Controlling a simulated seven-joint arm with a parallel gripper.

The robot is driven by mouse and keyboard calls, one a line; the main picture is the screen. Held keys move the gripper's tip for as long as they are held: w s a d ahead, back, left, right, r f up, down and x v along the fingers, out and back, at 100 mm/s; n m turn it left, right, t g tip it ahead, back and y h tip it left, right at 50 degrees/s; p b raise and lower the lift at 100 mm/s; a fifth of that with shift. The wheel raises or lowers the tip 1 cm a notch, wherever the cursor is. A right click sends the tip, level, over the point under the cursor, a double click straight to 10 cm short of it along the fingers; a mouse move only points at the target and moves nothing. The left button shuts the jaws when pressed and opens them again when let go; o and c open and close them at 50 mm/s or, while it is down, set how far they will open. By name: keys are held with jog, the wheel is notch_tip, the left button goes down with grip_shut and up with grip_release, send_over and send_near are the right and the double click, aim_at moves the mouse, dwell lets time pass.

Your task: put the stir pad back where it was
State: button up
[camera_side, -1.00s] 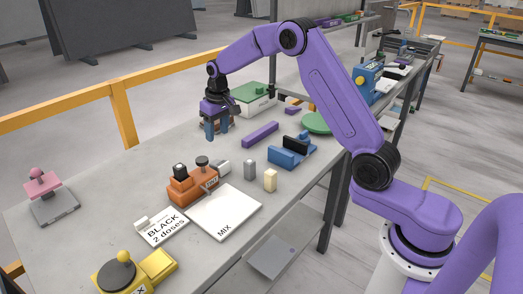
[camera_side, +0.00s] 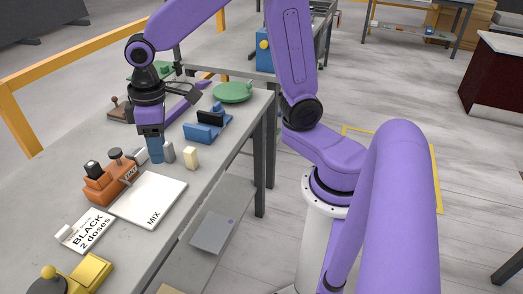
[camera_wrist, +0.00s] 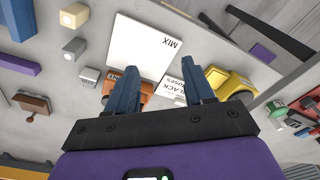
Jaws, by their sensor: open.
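A flat white square pad marked MIX (camera_side: 152,202) lies on the slab in the side view; it also shows in the wrist view (camera_wrist: 142,45). No thing is labelled as a stir pad, so I cannot tell for sure which one it is. My gripper (camera_side: 154,155) points down behind the pad, near a small grey block (camera_side: 168,152) and right of the orange unit (camera_side: 110,184). In the wrist view my gripper (camera_wrist: 160,88) has its two blue fingers apart with nothing held between them. The orange unit is partly hidden by a finger there.
A cream block (camera_side: 191,157), a blue holder (camera_side: 207,127) and a green disc (camera_side: 232,92) stand to the right and back. A card marked BLACK 2 doses (camera_side: 86,229) and a yellow unit (camera_side: 82,278) lie at the front. The slab's right edge is close to the pad.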

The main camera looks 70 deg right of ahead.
jog(key=s+d+n, duration=0.1)
jog(key=s+n, duration=0.1)
jog(key=s, duration=0.8)
jog(key=shift+d+n, duration=0.2)
jog(key=shift+n, duration=0.1)
jog(key=shift+o, duration=0.3)
jog(key=s+d+f+n, duration=0.1)
jog(key=s+d+n, duration=0.2)
jog(key=s, duration=0.8)
jog(key=shift+s+d, duration=0.15)
jog(key=shift+d, duration=0.75)
